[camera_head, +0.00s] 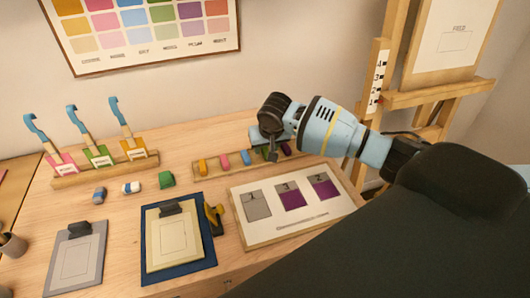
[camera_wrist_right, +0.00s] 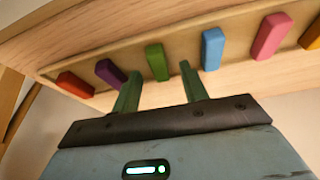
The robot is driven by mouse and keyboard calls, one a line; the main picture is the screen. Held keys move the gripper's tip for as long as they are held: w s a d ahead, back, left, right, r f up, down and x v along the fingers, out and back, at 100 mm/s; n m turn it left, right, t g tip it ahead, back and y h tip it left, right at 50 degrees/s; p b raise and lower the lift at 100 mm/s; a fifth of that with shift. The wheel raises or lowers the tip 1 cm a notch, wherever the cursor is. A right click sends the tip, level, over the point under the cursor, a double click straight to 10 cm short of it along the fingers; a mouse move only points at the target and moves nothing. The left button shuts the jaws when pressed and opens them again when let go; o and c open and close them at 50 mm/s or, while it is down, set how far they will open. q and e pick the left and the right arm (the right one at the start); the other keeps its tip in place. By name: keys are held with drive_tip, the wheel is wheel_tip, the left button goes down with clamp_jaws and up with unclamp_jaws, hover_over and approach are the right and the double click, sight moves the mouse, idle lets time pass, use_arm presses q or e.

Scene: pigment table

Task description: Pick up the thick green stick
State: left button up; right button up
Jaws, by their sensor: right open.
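The thick green stick (camera_wrist_right: 157,62) sits in a row of coloured sticks in a wooden tray (camera_wrist_right: 185,33). My right gripper (camera_wrist_right: 159,70) is open over the tray, with one fingertip on each side of the green stick in the right wrist view. I cannot tell whether the fingers touch it, and nothing shows as held. In the head view my right gripper (camera_head: 271,155) points down at the tray and hides most of the green stick. My left gripper is not in view.
A purple stick (camera_wrist_right: 111,73) and a blue stick (camera_wrist_right: 212,49) flank the green one closely. A pink stick (camera_wrist_right: 272,36) and a red stick (camera_wrist_right: 75,85) lie farther out.

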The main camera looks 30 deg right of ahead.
drive_tip(key=shift+w+f, duration=0.2)
drive_tip(key=shift+f, duration=0.4)
drive_tip(key=shift+r, duration=0.1)
clamp_jaws()
drive_tip(key=shift+r, duration=0.5)
drive_tip(key=v, duration=0.2)
drive_tip(key=shift+w+a+r, duration=0.1)
drive_tip(key=shift+a+r, duration=0.15)
drive_tip(key=shift+r, duration=0.2)
drive_tip(key=s+a, duration=0.3)
drive_tip(key=a, duration=0.1)
drive_tip(key=s+a, duration=0.2)
drive_tip(key=a, duration=0.2)
drive_tip(key=s+a+r, duration=0.1)
drive_tip(key=s+a, duration=0.2)
drive_tip(key=a, duration=0.1)
drive_tip(key=shift+s+a+r, duration=0.1)
drive_tip(key=shift+s+a, duration=0.05)
drive_tip(key=shift+s, duration=0.25)
